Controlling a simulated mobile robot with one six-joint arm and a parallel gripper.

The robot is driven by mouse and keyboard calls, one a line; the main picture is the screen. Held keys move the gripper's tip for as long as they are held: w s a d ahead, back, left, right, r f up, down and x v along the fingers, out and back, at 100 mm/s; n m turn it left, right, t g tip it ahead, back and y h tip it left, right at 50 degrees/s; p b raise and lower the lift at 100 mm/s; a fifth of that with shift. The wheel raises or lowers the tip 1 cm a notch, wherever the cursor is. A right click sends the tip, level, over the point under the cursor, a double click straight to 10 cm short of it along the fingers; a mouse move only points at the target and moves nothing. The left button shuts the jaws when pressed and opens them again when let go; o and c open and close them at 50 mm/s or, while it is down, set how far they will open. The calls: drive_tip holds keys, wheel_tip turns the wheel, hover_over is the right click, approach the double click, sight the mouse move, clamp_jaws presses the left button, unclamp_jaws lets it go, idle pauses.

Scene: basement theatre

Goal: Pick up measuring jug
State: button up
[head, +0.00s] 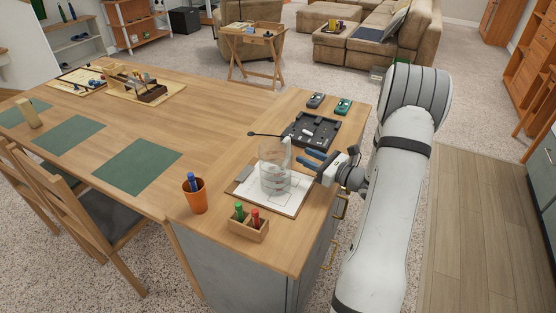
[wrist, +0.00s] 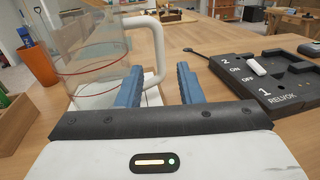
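The clear measuring jug (head: 275,178) stands upright on a paper-covered clipboard (head: 292,207) on the wooden counter. My gripper (head: 303,157) reaches in from the right, its blue fingers open and pointing at the jug's handle side. In the wrist view the jug (wrist: 85,60) fills the left side, with red lines around its body. Its pale handle (wrist: 158,45) lies in line with the gap between my open fingers (wrist: 160,70). I cannot tell whether the handle is between the fingertips or just beyond them. The gripper holds nothing.
A black switch panel (head: 311,131) lies close behind my gripper. An orange cup (head: 195,197) with a blue marker and a wooden box (head: 248,228) with markers stand left and in front of the jug. Green mats (head: 137,166) lie on the long table.

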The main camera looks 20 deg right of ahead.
sight(288, 147)
drive_tip(key=p+x, duration=0.1)
drive_tip(key=x, duration=0.6)
drive_tip(key=shift+w+a+r, duration=0.1)
drive_tip(key=shift+w+a, duration=0.1)
drive_tip(key=shift+w, duration=0.1)
drive_tip(key=shift+c, duration=0.4)
clamp_jaws()
